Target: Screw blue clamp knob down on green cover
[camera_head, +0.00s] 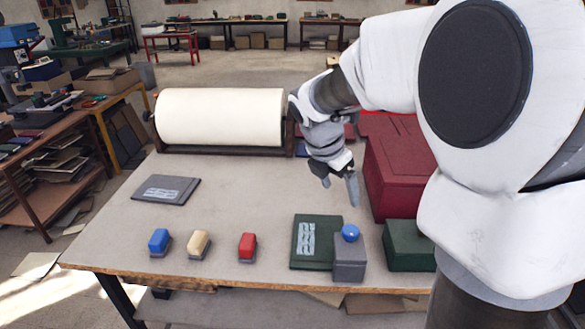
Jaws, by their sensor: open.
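The blue clamp knob (350,233) is a round blue ball on top of a grey clamp block (349,261). The block stands at the right edge of the green cover (309,255), near the table's front edge. The green cover lies flat and has a pale pattern on its left part. My gripper (340,196) is open and points down, above and behind the knob, apart from it. Nothing shows between its fingers. Whether the knob is tight cannot be told.
A dark green box (408,247) stands right of the clamp, a large red box (395,175) behind it. Blue (159,241), cream (199,244) and red (247,246) blocks stand front left. A grey cover (166,190) and white roll (222,117) lie further back. The table's middle is clear.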

